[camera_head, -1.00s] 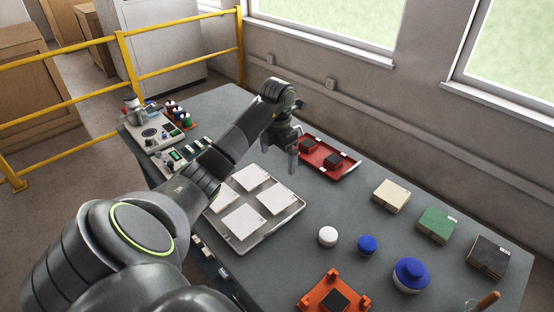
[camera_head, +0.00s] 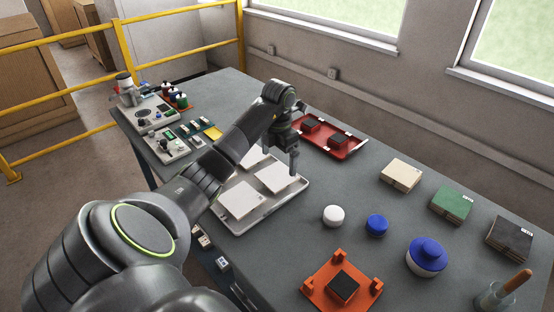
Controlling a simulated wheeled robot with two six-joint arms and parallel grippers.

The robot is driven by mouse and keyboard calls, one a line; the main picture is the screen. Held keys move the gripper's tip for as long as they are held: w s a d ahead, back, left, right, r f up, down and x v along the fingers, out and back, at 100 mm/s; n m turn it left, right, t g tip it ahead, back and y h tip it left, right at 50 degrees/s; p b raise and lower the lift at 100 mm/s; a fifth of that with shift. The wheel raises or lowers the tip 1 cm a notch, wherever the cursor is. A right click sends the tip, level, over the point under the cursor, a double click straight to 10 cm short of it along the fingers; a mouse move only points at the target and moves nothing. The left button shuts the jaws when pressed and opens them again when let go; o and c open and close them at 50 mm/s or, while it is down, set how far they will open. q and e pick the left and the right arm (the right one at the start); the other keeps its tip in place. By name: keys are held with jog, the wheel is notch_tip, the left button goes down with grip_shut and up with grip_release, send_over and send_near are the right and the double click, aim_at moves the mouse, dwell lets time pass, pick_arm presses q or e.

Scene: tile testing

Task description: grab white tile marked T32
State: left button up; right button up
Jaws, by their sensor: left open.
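White square tiles lie flat on a light metal tray (camera_head: 262,218) on the grey table. The front tile (camera_head: 240,201) and the right tile (camera_head: 276,177) show well. A back tile (camera_head: 252,157) is partly hidden behind my left arm. The tile markings are too small to read, so I cannot tell which is T32. My left gripper (camera_head: 287,163) is open and points down over the tray's back right part, near the right tile. It appears empty. My right gripper is out of view.
A red tray (camera_head: 348,152) with dark blocks lies behind the gripper. An orange fixture (camera_head: 318,290), a white round pot (camera_head: 333,216), blue-lidded jars (camera_head: 427,258) and tile stacks (camera_head: 400,175) stand to the right. Small devices (camera_head: 165,148) stand at the left. A yellow rail (camera_head: 120,50) borders the left.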

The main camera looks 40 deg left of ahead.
aim_at(277, 175)
pick_arm(q)
jog(key=shift+s+a+f+b, duration=0.1)
jog(key=shift+f+b, duration=1.05)
jog(key=shift+f, duration=0.2)
jog(key=shift+s+a+f+b, duration=0.1)
jog(key=shift+f+b, duration=1)
jog(key=shift+f, duration=0.25)
jog(key=shift+r, duration=0.1)
jog(key=c, duration=0.8)
jog(key=shift+r, duration=0.1)
jog(key=shift+c, duration=0.2)
